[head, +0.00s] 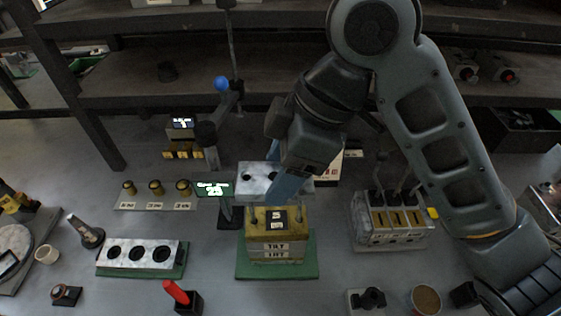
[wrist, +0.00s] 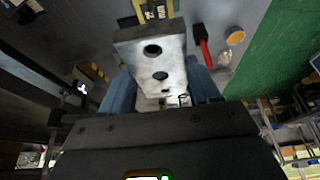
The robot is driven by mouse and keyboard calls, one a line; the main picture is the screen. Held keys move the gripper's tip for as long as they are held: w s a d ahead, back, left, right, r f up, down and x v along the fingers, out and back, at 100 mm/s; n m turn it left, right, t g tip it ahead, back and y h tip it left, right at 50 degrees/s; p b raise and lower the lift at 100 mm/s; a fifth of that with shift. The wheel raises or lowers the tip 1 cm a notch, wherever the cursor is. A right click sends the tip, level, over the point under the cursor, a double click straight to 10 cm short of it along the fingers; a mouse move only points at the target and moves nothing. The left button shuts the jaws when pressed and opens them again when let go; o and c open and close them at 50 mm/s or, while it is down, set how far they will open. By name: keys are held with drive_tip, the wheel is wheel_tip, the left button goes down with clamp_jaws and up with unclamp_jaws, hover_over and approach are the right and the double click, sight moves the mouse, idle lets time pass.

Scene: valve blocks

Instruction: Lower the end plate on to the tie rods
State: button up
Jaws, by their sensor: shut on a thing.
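My gripper (head: 284,188) is shut on the end plate (head: 256,177), a pale metal block with dark round holes. In the wrist view the end plate (wrist: 153,62) sits between the blue fingers of my gripper (wrist: 160,88). In the head view it appears just behind the valve stack (head: 277,250), apart from it as far as I can see. The stack has a yellow top block and grey "TILT" and "LIFT" layers on a green base (head: 305,272). Thin tie rods (head: 252,214) rise at its sides. Part of the yellow block (wrist: 155,10) shows in the wrist view.
A three-hole metal block (head: 140,255) lies left of the stack. A valve block with levers (head: 392,222) stands to the right. A red-handled tool (head: 176,291) lies in front. A small green display (head: 214,189) and a blue-knobbed lever (head: 222,84) stand behind left.

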sight(272, 219)
drive_tip(key=shift+f+b, duration=0.75)
drive_tip(key=shift+f, duration=0.6)
drive_tip(key=shift+p, duration=0.55)
idle(0.6)
drive_tip(key=shift+f+b, duration=2.7)
drive_tip(key=shift+f, duration=0.85)
drive_tip(key=o, duration=1.3)
drive_tip(key=shift+o, duration=0.2)
drive_tip(key=shift+r, duration=0.1)
drive_tip(key=p+v, duration=0.1)
drive_tip(key=v, duration=0.6)
drive_tip(key=shift+d+r, duration=0.1)
drive_tip(key=shift+r, duration=0.05)
drive_tip(key=shift+d+r, duration=0.1)
drive_tip(key=shift+r, duration=0.05)
drive_tip(key=shift+s, duration=0.1)
